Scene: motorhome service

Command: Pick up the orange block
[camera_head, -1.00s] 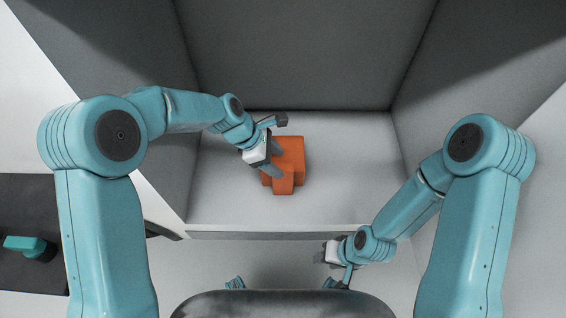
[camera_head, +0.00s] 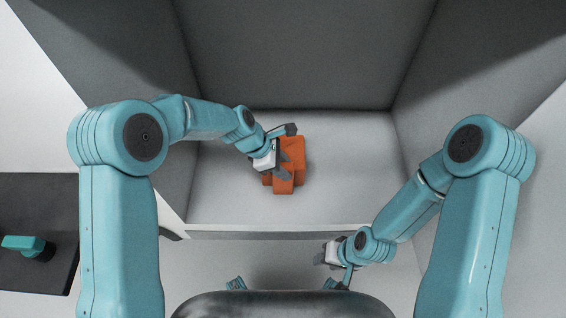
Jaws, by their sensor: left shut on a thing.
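The orange block (camera_head: 297,151) rests on the pale floor of a grey-walled compartment, in the middle of the head view. It has a larger back part and a smaller part at the front. My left gripper (camera_head: 287,154) comes in from the left, with its dark fingers at the block, and is shut on it. The fingers and the white gripper body hide part of the block's left side. My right gripper (camera_head: 325,256) hangs low at the front, below the compartment's front edge and apart from the block. Its fingers are too small to read.
The compartment floor (camera_head: 350,190) is clear around the block. Tall grey walls (camera_head: 300,55) close it at the back and both sides. Its front lip (camera_head: 285,235) runs below the block. A teal object (camera_head: 25,244) lies on a dark surface (camera_head: 45,205) at far left.

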